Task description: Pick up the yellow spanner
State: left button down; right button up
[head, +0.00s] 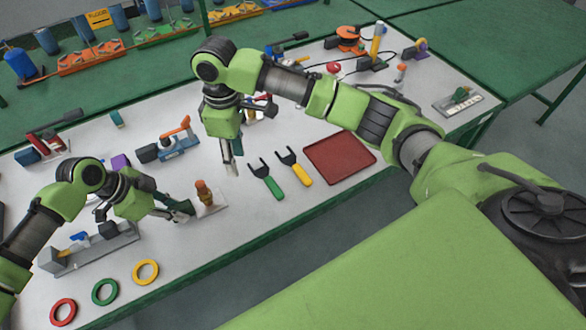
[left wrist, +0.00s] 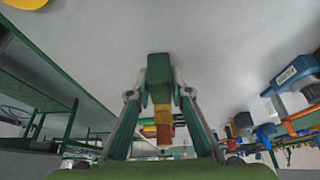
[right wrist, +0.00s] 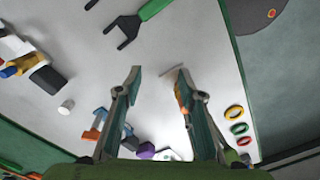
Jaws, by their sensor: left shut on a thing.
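The yellow spanner (head: 301,174) lies flat on the white table top, its dark forked end pointing away from me. The green spanner (head: 272,185) lies just left of it and also shows in the right wrist view (right wrist: 152,9). My right gripper (head: 233,170) points down, left of both spanners; its fingers (right wrist: 157,72) are apart and empty. The yellow spanner is not visible in the right wrist view. My left gripper (head: 190,208) is low over the table, shut on a dark green block (left wrist: 159,68). Yellow and orange parts show beyond the block.
A red tray (head: 340,158) lies right of the yellow spanner. An orange-brown fitting (head: 203,191) stands by my left gripper. Red, green and yellow rings (head: 146,271) lie near the front edge. A blue-orange tool (head: 178,143) is behind. Table in front of the spanners is clear.

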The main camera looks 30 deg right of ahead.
jog(key=s+d+r+m, duration=0.1)
jog(key=s+d+m, duration=0.2)
jog(key=d+m, duration=1)
jog(key=n, duration=0.3)
send_over(298, 167)
jog(key=f, duration=0.6)
jog(key=shift+s+d, duration=0.25)
jog(key=shift+w+a+f, duration=0.15)
jog(key=shift+f, duration=1.3)
jog(key=shift+w+a+f, duration=0.1)
jog(key=shift+w+f, duration=0.05)
jog(key=shift+f, duration=1.25)
grip_shut()
